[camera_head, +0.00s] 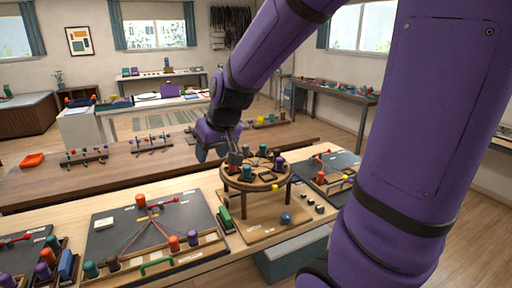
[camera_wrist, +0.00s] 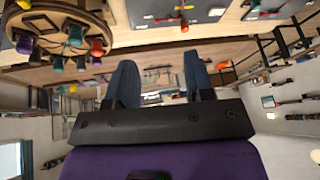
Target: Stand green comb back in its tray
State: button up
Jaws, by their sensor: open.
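A green arched piece (camera_head: 157,266) lies at the front edge of the middle dark mat, along a wooden rack. A green block-shaped piece (camera_head: 225,218) stands in a narrow dark holder to the right of that mat. I cannot tell for sure which of the two is the green comb, or which holder is its tray. My gripper (camera_head: 235,156) is over the back of the round braiding stand, well away from both green pieces. In the wrist view its two blue-grey fingers (camera_wrist: 160,78) are apart with nothing between them.
The round wooden stand (camera_head: 257,180) holds several coloured bobbins and rises above the bench. Dark mats (camera_head: 130,235) with cords and bobbins lie left and right of it. A blue ball (camera_head: 285,218) sits near its foot. A long brown table (camera_head: 120,174) lies behind.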

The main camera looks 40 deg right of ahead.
jog(key=s+a+r, duration=0.1)
jog(key=s+r, duration=0.3)
jog(key=s, duration=0.5)
jog(key=s+a+r, duration=0.1)
jog(key=s+r, duration=0.3)
jog(key=s, duration=0.6)
jog(key=shift+a+n+h, duration=0.25)
jog(key=shift+n+h, duration=0.15)
